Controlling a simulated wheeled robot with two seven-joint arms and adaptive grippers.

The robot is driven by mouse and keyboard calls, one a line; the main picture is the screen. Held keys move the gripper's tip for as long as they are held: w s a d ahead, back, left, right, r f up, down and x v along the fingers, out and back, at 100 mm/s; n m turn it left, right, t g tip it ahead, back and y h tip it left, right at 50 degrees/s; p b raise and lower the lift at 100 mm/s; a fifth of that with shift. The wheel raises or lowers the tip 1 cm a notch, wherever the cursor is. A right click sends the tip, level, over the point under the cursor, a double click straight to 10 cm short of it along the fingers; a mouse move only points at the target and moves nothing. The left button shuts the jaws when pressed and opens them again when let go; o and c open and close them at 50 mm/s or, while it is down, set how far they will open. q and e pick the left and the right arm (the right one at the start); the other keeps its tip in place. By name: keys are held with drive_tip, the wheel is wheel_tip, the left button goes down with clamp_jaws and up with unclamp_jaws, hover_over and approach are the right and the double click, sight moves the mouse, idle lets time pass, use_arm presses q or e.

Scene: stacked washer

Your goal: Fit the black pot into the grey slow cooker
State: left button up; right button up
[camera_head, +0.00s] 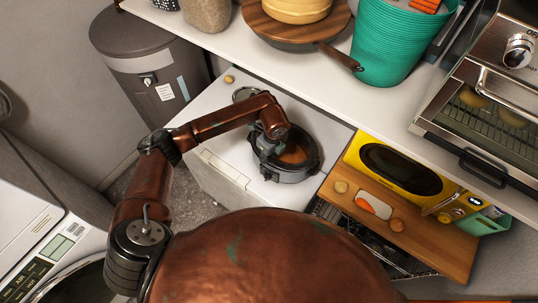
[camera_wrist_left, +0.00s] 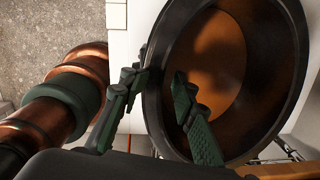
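The black pot (camera_head: 297,154), round with a brown-looking inside, is at the grey slow cooker (camera_head: 291,178) on the white worktop. The cooker's grey side shows below the pot's dark rim; I cannot tell whether the pot is fully seated. My left gripper (camera_head: 271,138) is at the pot's upper left rim. In the left wrist view, the pot (camera_wrist_left: 245,60) fills the right side. The left gripper's fingers (camera_wrist_left: 161,78) straddle its rim, one inside and one outside, and look closed on it. The cooker is mostly hidden there. My right gripper is out of view.
A glass lid (camera_head: 245,94) lies behind the cooker. A yellow microwave (camera_head: 398,168) and a wooden board (camera_head: 400,222) with food are to the right. A shelf (camera_head: 310,66) with a pan and a green basket (camera_head: 388,45) overhangs the back. A bin (camera_head: 150,65) stands left.

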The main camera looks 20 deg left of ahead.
use_arm(q)
wheel_tip(320, 180, up, 12)
drive_tip(key=d+b, duration=0.1)
drive_tip(key=b, duration=0.1)
drive_tip(key=shift+s, duration=0.35)
drive_tip(key=shift+d, duration=0.15)
